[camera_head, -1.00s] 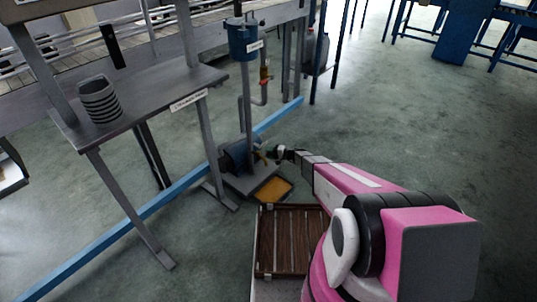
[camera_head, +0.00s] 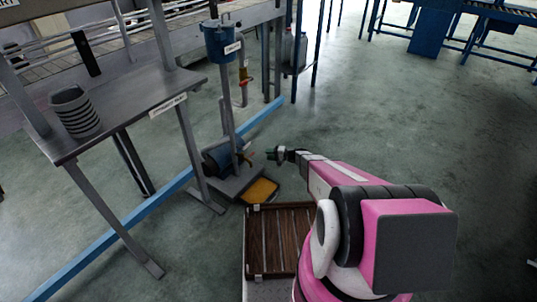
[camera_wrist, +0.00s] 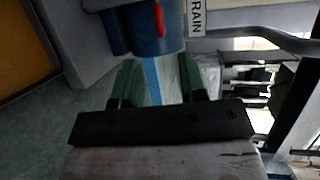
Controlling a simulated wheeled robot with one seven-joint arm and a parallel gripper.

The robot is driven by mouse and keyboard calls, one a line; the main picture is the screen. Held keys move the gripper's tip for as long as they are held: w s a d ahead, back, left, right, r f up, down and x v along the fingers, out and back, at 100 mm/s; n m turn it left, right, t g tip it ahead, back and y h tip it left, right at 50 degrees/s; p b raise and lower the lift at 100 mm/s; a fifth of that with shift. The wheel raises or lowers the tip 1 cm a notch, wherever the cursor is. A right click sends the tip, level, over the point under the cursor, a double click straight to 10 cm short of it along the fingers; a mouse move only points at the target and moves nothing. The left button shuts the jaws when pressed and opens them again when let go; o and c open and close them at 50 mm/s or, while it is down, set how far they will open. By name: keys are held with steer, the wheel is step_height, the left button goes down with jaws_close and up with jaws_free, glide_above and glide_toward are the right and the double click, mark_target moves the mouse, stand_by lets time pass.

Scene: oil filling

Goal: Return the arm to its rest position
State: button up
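My arm, pink, black and white, reaches forward from the lower right of the head view. My gripper (camera_head: 272,155) is at its far end, above the floor just right of the blue pump motor (camera_head: 218,158), with a visible gap to it. In the wrist view my gripper (camera_wrist: 158,78) shows two green fingers apart with nothing held between them. Beyond them is a blue body (camera_wrist: 150,38) with a red part (camera_wrist: 158,18) and a label (camera_wrist: 195,15) reading "RAIN", partly cut off.
A grey table (camera_head: 110,115) with a ribbed grey container (camera_head: 74,110) stands left. A blue tank (camera_head: 222,42) is on the post behind the motor. An orange tray (camera_head: 260,190) lies below my gripper, near a brown slatted crate (camera_head: 300,225). Floor at right is clear.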

steer(key=s+d+r+n+g+h, duration=0.25)
steer(key=s+r+g+h, duration=0.3)
steer(key=s+r, duration=0.95)
steer(key=s+d+r+h, duration=0.5)
steer(key=s+r, duration=0.2)
steer(key=s, duration=0.1)
steer(key=s+d+r+n+h, duration=0.1)
steer(key=s+d+r+h, duration=0.3)
steer(key=s+r, duration=0.4)
steer(key=shift+s+d+r+t+h, duration=0.15)
steer(key=shift+s+d+t+h, duration=0.2)
steer(key=shift+t, duration=0.1)
steer(key=shift+n, duration=0.25)
